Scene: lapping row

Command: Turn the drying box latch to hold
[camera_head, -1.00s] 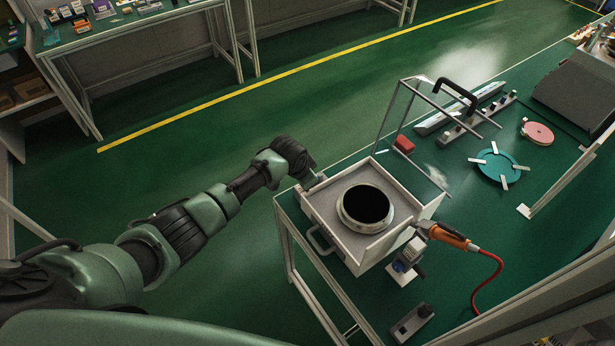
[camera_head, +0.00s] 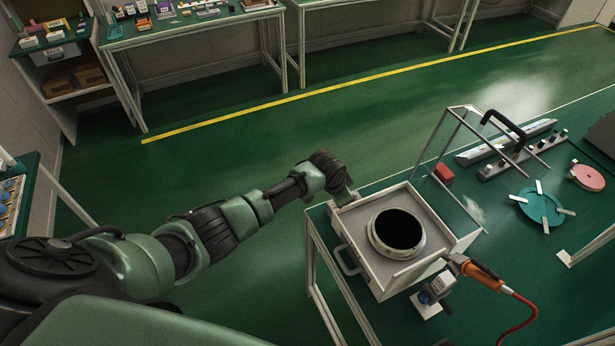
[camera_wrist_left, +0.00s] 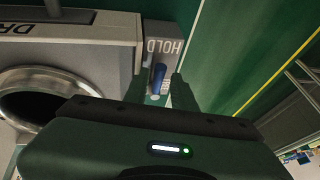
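The drying box (camera_head: 375,268) is a pale open-topped box with a round dark-mouthed vessel (camera_head: 401,230) in it. It stands at the near left corner of the green bench. In the left wrist view, the box (camera_wrist_left: 90,55) is at left, its lettering partly cut off. The latch has a grey plate marked HOLD (camera_wrist_left: 164,47) and a blue lever (camera_wrist_left: 158,77) beside that word. My left gripper (camera_wrist_left: 160,88) is open, one finger on each side of the lever, with no clear contact. In the head view, my left gripper (camera_head: 345,194) hides the latch. My right gripper is not in view.
An orange tool (camera_head: 478,272) with a red hose lies just right of the box. A clear frame (camera_head: 445,150) and red block (camera_head: 444,173) are behind it. A teal disc (camera_head: 540,206) and pink disc (camera_head: 587,177) lie farther right. Open floor lies left of the bench.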

